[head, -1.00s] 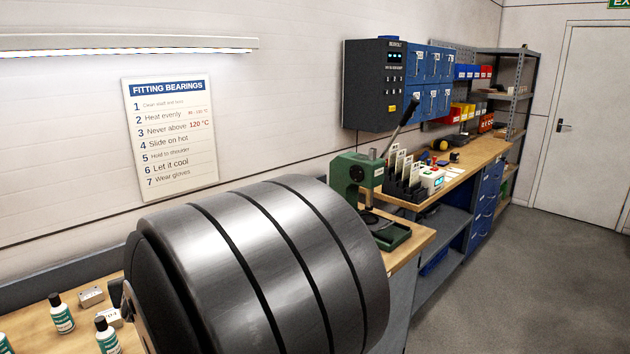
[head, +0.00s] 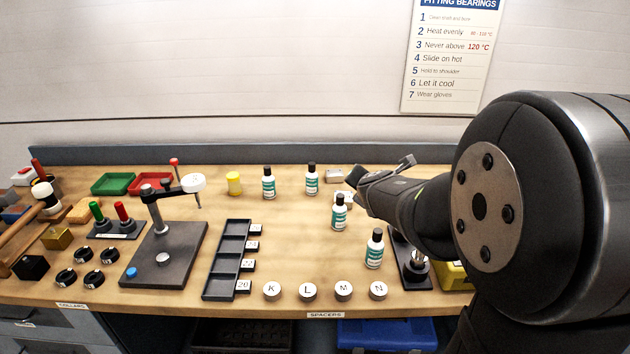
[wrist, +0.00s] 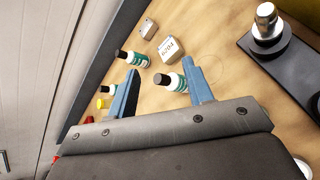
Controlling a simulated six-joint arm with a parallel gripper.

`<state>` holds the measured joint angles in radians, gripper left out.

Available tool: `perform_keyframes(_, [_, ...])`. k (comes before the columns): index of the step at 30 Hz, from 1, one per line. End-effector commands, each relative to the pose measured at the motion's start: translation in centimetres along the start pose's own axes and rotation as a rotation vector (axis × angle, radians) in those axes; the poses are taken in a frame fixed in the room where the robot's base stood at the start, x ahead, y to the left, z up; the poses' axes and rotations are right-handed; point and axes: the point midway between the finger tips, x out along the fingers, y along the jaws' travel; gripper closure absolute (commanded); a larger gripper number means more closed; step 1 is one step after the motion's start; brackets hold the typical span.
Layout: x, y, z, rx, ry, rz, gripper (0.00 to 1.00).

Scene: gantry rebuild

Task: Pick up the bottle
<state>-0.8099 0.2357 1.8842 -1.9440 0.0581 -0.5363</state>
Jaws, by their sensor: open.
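Several white bottles with black caps and green labels stand on the bench. In the head view, two are at the back, one left (head: 269,185) and one right of it (head: 312,182); another stands nearer (head: 340,216) and one is near the front (head: 374,252). My gripper (head: 383,170) is open and empty, just above and right of the nearer middle bottle. In the wrist view, a bottle (wrist: 172,82) shows between the fingertips of my gripper (wrist: 161,76), beyond them; two more bottles (wrist: 134,59) (wrist: 108,88) lie left, partly hidden by a finger.
A small grey block (head: 335,176) and a labelled white box (wrist: 171,49) are near the bottles. A dark stand (wrist: 268,40) is right in the wrist view. A black tray (head: 228,262), round spacers (head: 308,291) and a post fixture (head: 165,250) occupy the bench further left.

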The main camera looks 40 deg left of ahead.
Motion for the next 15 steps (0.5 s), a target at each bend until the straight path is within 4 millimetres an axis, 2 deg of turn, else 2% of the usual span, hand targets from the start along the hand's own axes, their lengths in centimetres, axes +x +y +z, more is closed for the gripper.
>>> perform_keyframes(9, [1.8,3.3,-3.6,0.508,0.122,0.045,0.53])
perform_keyframes(15, [2.8,5.9,-5.1,0.832,0.183,0.079,0.53])
